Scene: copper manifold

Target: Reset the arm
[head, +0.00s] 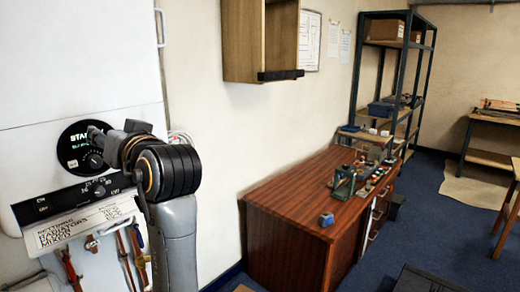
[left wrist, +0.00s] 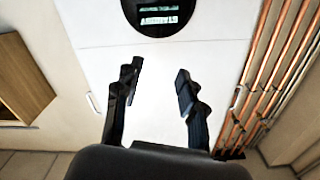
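My left gripper (head: 103,138) is in front of a white cabinet (head: 75,60) at the left of the head view, beside a round black dial panel (head: 72,150). In the left wrist view the same gripper (left wrist: 158,82) has its two dark fingers apart, with nothing between them but the white cabinet front (left wrist: 105,60) behind. The round black panel (left wrist: 158,14) with green lettering lies beyond the fingertips. Whether a finger touches the cabinet cannot be told. My right gripper is in neither view.
Copper pipes (left wrist: 270,75) run along the right of the left wrist view. A wooden desk (head: 285,200) with small items stands right of my arm. A wall cupboard (head: 245,40) hangs above, and a metal shelf rack (head: 412,60) stands behind. Blue floor (head: 440,235) is open at right.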

